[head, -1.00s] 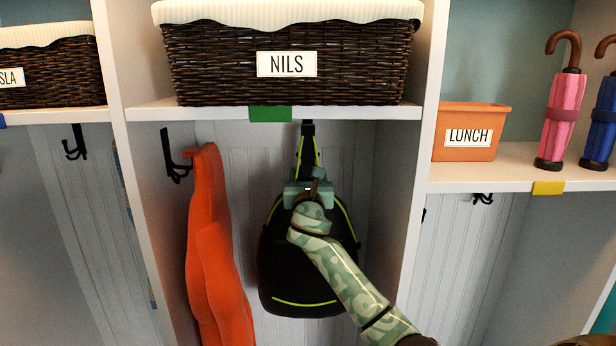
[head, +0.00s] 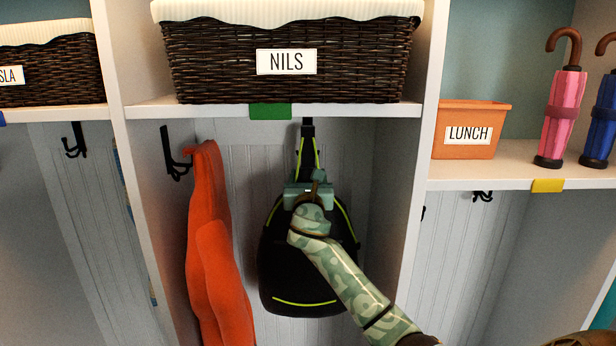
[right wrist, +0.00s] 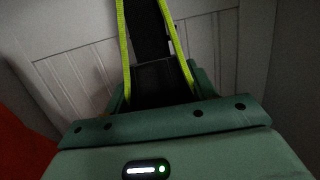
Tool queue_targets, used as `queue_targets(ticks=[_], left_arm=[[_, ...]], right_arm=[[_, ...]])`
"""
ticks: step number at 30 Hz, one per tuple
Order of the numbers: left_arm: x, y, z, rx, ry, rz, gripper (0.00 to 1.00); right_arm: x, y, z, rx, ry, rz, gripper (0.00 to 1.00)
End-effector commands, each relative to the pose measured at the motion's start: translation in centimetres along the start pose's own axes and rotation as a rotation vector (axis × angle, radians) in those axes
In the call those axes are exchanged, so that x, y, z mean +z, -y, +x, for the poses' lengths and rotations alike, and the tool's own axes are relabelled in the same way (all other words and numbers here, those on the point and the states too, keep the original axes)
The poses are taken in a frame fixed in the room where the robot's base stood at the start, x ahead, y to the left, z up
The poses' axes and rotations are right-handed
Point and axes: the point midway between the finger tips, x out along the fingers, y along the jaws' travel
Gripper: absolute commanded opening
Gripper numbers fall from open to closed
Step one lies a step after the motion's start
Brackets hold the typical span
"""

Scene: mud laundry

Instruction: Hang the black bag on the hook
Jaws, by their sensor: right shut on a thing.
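The black bag (head: 290,270) with yellow-green trim hangs upright in the middle cubby under the NILS shelf. Its strap (head: 307,150) runs up to just below the shelf edge, and it also shows in the right wrist view (right wrist: 150,40). My right gripper (head: 308,188) is shut on the bag at the base of the strap, in front of the back panel. A black hook (head: 175,155) is on the cubby's left side, beside an orange garment. Whether a hook sits behind the strap top is hidden. My left gripper is not in view.
The orange garment (head: 212,250) hangs left of the bag. A wicker basket (head: 290,85) labelled NILS stands on the shelf (head: 200,110) above. The cubby's right wall (head: 420,170) is close to my right arm. An orange LUNCH bin (head: 465,150) and two umbrellas stand at right.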

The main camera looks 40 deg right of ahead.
Motion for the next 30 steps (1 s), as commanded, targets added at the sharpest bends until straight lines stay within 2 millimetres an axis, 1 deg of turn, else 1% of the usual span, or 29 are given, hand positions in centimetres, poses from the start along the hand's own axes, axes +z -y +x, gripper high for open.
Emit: queue_targets(ticks=[14, 23, 30], left_arm=[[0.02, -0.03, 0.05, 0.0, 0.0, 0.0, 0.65], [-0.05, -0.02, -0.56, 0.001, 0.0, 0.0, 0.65], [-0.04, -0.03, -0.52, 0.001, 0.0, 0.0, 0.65]], right_arm=[[-0.08, 0.01, -0.01, 0.0, 0.002, 0.001, 0.19], [0.0, 0.0, 0.03, 0.0, 0.001, 0.0, 0.19], [-0.11, 0.0, 0.01, 0.0, 0.002, 0.001, 0.19]])
